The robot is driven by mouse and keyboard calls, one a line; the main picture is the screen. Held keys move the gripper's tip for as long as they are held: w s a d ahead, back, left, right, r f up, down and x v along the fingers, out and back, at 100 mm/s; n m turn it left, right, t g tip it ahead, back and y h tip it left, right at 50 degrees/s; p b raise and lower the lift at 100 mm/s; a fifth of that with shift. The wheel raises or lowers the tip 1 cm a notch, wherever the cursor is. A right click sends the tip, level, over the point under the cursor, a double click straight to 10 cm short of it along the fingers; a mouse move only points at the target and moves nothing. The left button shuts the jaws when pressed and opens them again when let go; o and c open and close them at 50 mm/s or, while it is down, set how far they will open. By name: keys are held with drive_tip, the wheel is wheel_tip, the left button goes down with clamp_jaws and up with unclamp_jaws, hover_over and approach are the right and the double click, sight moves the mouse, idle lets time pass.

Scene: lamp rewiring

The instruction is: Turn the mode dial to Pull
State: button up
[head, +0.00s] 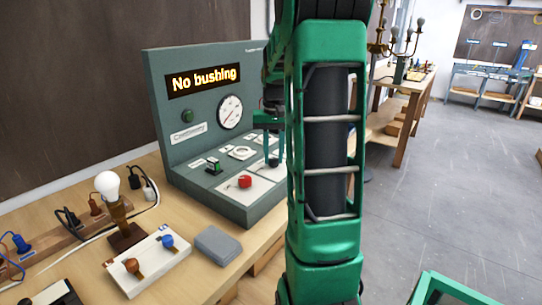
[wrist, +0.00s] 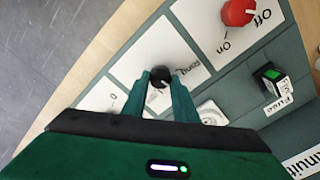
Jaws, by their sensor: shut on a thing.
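The mode dial is a black knob (wrist: 160,76) on a white plate of the tester's sloping panel, in the wrist view. My gripper (wrist: 160,88) has its two green fingers on either side of the knob and is shut on it. Printed words lie around the knob, one of them partly readable to its right. I cannot tell which word its pointer faces. In the head view my gripper (head: 271,150) is over the right part of the panel, and my arm hides much of that side.
The grey-green tester (head: 160,85) shows "No bushing" on its display. A red knob (wrist: 238,12) marked Off and On and a green rocker switch (wrist: 270,76) are nearby. A lamp (head: 108,186), a white board (head: 150,262) and a grey box (head: 218,245) stand on the bench.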

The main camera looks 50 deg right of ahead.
sight(273, 158)
drive_tip(key=shift+a+m, duration=0.1)
drive_tip(key=shift+m, duration=1.1)
drive_tip(key=shift+w, duration=0.1)
drive_tip(key=o, duration=1.1)
drive_tip(key=shift+a, duration=0.1)
drive_tip(key=shift+c, duration=0.2)
drive_tip(key=shift+r, duration=0.1)
wheel_tip(273, 158, up, 11)
drive_tip(key=shift+f, duration=0.2)
